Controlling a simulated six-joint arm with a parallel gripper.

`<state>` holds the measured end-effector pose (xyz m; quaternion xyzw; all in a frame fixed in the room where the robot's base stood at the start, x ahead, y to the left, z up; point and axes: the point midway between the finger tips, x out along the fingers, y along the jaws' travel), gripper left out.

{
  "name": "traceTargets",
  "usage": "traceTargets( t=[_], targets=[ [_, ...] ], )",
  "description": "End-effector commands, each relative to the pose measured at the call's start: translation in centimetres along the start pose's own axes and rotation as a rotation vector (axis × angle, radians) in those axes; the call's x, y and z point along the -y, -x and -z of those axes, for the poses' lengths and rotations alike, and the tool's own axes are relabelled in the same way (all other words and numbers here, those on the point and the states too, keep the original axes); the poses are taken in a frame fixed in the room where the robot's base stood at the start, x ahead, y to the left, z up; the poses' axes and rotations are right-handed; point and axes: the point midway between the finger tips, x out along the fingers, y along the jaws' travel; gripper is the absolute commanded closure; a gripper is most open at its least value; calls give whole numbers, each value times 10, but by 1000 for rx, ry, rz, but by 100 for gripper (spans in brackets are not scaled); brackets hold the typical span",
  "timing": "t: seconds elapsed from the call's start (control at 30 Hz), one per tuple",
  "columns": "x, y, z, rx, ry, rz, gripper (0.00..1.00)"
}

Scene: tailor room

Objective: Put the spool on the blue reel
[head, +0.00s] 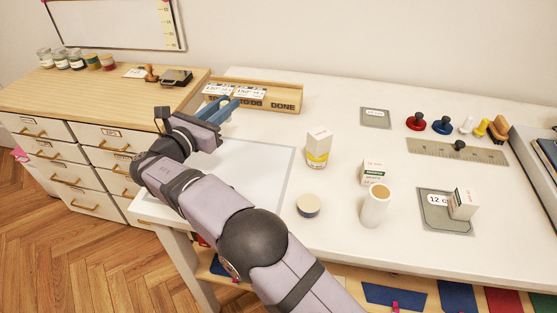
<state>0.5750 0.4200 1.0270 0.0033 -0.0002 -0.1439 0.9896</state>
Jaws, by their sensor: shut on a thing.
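My gripper (228,106) is at the upper left, over the far-left part of the white table. Its two blue fingers point up and right, close to the wooden tray. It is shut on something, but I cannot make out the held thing. The blue reel (442,125), a blue disc with a dark knob-like top, stands at the back right of the table, well to the right of my gripper. A similar red one (416,121) is on its left. White (466,126) and yellow (482,127) small items are on its right. I cannot tell which thing is the spool.
The wooden tray (285,97) with cards is just beyond my gripper. A ruler (450,150) lies before the reels. A grey pad (448,223) lies front right.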

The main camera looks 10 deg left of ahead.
Motion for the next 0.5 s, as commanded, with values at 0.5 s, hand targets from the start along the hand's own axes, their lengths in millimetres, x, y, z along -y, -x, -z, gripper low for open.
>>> traceTargets(
  t=[0.5],
  targets=[
    [2,24,-142,0,1,-37,100]
  ],
)
